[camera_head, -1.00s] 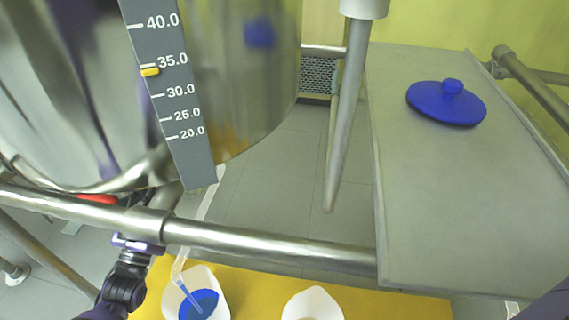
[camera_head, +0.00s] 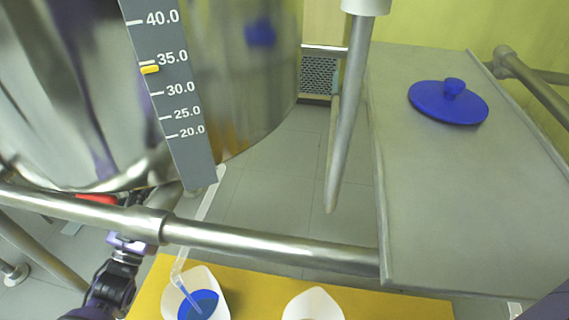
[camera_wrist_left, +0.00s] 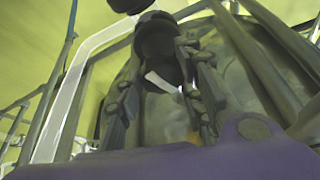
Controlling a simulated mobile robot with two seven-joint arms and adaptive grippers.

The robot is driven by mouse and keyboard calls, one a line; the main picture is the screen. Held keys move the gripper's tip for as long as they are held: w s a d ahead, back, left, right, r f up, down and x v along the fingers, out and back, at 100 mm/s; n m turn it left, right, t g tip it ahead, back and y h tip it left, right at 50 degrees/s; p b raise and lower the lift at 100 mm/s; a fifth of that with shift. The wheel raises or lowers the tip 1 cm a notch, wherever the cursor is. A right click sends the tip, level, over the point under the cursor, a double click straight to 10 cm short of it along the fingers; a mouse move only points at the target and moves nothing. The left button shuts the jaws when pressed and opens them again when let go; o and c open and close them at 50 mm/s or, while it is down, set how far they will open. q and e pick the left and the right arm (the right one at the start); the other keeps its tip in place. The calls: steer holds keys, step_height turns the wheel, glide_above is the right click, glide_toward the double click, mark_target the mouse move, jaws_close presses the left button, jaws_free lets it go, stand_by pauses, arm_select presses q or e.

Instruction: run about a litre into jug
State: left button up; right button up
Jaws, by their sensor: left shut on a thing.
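A white jug (camera_head: 218,283) stands on the yellow surface with blue liquid (camera_head: 203,302) in it. A clear tube (camera_head: 207,205) slants down into the jug, and blue shows at its lower end. The steel vessel (camera_head: 235,95) stands above left; its grey scale (camera_head: 185,130) has a yellow pointer (camera_head: 150,69) just below 35.0. My left gripper (camera_head: 125,243) is below the rail by a red part (camera_head: 97,198). In the left wrist view its fingers (camera_wrist_left: 163,105) are shut on a black valve part (camera_wrist_left: 158,48); the grip is partly hidden. My right gripper is not in view.
A second white container (camera_head: 313,303) stands right of the jug. The steel rail (camera_head: 270,246) crosses above both. A grey table (camera_head: 450,210) with a blue lid (camera_head: 448,102) is at right. A tapered rod (camera_head: 345,130) hangs in the middle. Floor shows behind the rail.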

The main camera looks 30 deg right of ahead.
arm_select(q)
steer(key=m+g, duration=0.1)
steer(key=m, duration=0.1)
steer(key=m+g+h, duration=0.1)
steer(key=m, duration=0.3)
steer(key=shift+s+d+g+h, duration=0.2)
steer(key=shift+d+g+h, duration=0.1)
steer(key=shift+g, duration=0.1)
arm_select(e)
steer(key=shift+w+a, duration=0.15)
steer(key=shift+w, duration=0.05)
arm_select(q)
steer(key=shift+f, duration=0.1)
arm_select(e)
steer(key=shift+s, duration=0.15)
arm_select(q)
steer(key=o, duration=0.9)
steer(key=shift+o, duration=0.6)
steer(key=shift+w+a, duration=0.15)
steer(key=shift+a, duration=0.05)
steer(key=v, duration=1.2)
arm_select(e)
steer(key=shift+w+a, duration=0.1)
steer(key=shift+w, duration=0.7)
